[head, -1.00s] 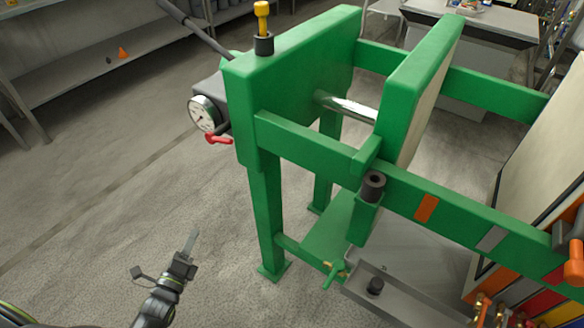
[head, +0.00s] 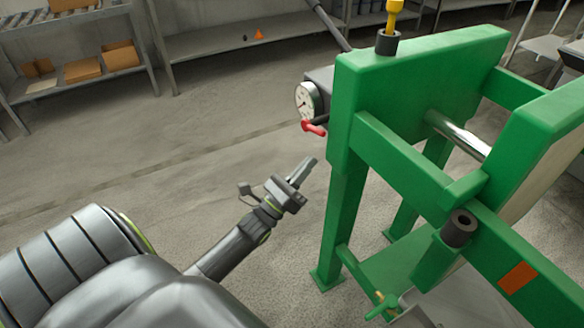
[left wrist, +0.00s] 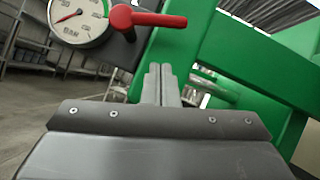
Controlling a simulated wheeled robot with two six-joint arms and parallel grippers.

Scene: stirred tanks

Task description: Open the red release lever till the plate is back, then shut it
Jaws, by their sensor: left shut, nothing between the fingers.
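The red release lever (head: 314,128) sits below the round pressure gauge (head: 306,102) on the left side of the green press frame (head: 345,215). In the left wrist view the lever (left wrist: 147,18) lies just above my fingertips, and the gauge (left wrist: 78,18) is to its left. My left gripper (head: 303,172) is shut and empty, below the lever and apart from it. In the left wrist view its closed fingers (left wrist: 161,84) point up toward the lever. The green moving plate (head: 540,140) stands at the right, with a shiny rod (head: 458,134) reaching to it. My right gripper is out of view.
A yellow-topped black fitting (head: 388,42) stands on the frame. A dark hollow cylinder (head: 459,228) sits on the green rail. Shelves with boxes (head: 83,70) stand at the back left. The floor left of the press is clear.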

